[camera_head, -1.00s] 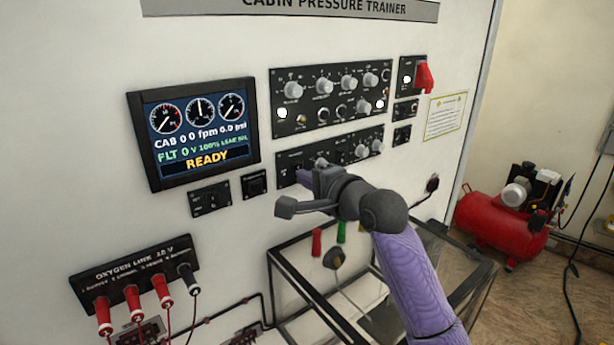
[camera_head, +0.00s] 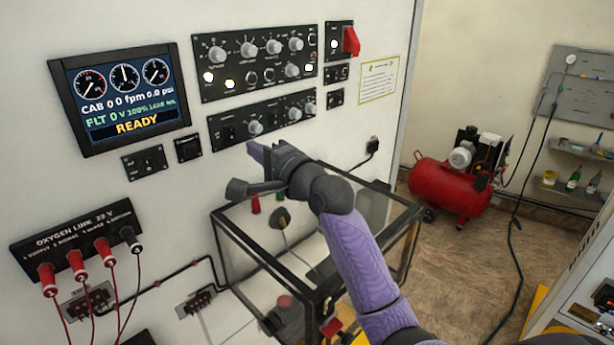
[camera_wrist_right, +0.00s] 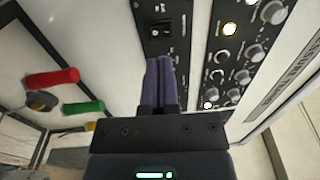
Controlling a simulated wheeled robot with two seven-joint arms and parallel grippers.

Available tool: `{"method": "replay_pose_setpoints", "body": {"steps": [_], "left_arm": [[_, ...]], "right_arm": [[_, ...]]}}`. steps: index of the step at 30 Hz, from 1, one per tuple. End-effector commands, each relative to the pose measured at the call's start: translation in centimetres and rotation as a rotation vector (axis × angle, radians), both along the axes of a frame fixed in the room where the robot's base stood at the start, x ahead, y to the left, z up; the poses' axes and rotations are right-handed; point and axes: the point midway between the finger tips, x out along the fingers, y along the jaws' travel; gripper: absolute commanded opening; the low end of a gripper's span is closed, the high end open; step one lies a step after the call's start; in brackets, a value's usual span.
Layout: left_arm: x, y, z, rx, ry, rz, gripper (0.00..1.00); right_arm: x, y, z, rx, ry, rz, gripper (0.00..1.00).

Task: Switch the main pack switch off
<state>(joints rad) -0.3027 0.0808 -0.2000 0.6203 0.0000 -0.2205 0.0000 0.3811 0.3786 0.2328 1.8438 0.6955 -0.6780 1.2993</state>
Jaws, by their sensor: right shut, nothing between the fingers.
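The switch panel (camera_head: 262,118) is the lower black panel on the white trainer wall, with a dark switch (camera_head: 228,133) at its left end and knobs to the right. I cannot read its labels. The wrist view shows a black rocker switch (camera_wrist_right: 160,28) on a panel, just beyond the fingertips. My right gripper (camera_head: 253,151) is shut and empty, with purple fingers just below and right of that switch; it also shows in the wrist view (camera_wrist_right: 160,62). A small gap seems to lie between fingers and switch. My left gripper is not in view.
An upper panel (camera_head: 255,50) has knobs and several lit lamps. A red guarded switch (camera_head: 351,41) is at its right. The display (camera_head: 125,92) reads READY. A framed clear box (camera_head: 236,250) juts out below. A red compressor (camera_head: 450,185) stands on the floor at right.

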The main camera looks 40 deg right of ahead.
Motion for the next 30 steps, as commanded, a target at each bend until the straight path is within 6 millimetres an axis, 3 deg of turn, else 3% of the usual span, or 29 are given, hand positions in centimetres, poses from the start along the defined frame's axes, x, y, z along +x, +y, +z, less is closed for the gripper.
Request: {"method": "replay_pose_setpoints", "body": {"steps": [5, 9, 15, 30], "left_arm": [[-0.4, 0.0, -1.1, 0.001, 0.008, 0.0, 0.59], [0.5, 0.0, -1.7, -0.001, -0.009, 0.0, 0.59], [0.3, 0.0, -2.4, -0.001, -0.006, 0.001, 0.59], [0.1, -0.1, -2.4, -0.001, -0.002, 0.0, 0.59]], "right_arm": [[-3.2, -0.3, -0.7, -0.003, -0.001, -0.001, 0.0], [-5.8, -0.6, -1.0, -0.003, -0.001, -0.002, 0.0], [-8.7, -0.8, -1.2, -0.004, -0.002, -0.002, 0.0], [-9.3, -0.8, -1.0, -0.004, -0.002, -0.001, 0.0]]}}
